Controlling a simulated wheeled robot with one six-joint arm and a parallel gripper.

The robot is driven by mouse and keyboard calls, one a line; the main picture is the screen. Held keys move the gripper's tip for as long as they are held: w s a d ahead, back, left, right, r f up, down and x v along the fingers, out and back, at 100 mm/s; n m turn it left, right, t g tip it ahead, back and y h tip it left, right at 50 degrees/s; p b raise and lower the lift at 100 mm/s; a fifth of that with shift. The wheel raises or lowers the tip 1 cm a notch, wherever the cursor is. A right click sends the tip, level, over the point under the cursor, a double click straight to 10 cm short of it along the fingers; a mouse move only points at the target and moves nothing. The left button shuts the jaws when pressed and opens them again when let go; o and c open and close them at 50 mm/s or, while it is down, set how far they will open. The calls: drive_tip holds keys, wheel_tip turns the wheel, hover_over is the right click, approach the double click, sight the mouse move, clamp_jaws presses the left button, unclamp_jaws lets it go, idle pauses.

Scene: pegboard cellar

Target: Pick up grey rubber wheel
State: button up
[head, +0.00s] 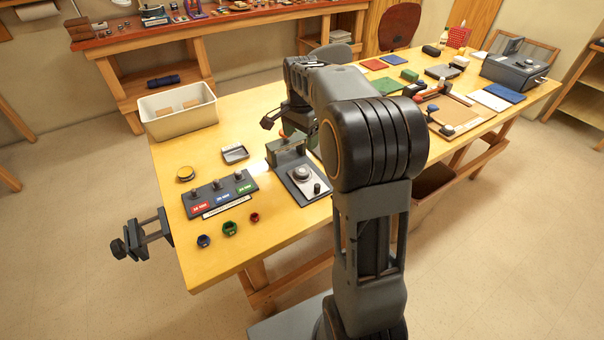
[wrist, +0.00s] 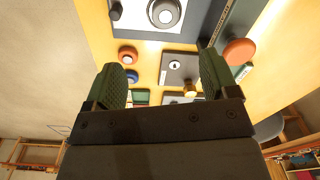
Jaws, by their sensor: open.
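My gripper (wrist: 162,72) is open and empty in the wrist view, with its two dark green fingers wide apart above the yellow table. In the head view my own arm hides most of it. I cannot surely pick out the grey rubber wheel in either view. Small dark round pieces (head: 447,131) lie by a brown board on the far right of the table, too small to identify. In the wrist view, a dark plate with a pale disc (wrist: 175,65) shows between the fingers, and an orange round piece (wrist: 128,55) is near the left finger.
A dark device with a round knob (head: 302,174) stands near the arm, beside a panel with several knobs (head: 220,192). Blue (head: 204,241), green (head: 230,229) and red (head: 254,217) small pieces lie near the front edge. A white bin (head: 178,112) stands at the back left.

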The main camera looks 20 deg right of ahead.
drive_tip(key=w+d+f+m, duration=0.1)
drive_tip(key=f, duration=0.1)
hover_over(302, 170)
wheel_tip(302, 170, down, 6)
drive_tip(key=shift+s+f, duration=0.1)
drive_tip(key=shift+f, duration=3.3)
drive_tip(key=shift+c, duration=0.5)
drive_tip(key=c, duration=1)
drive_tip(key=shift+o, duration=0.2)
drive_tip(key=shift+r, duration=0.2)
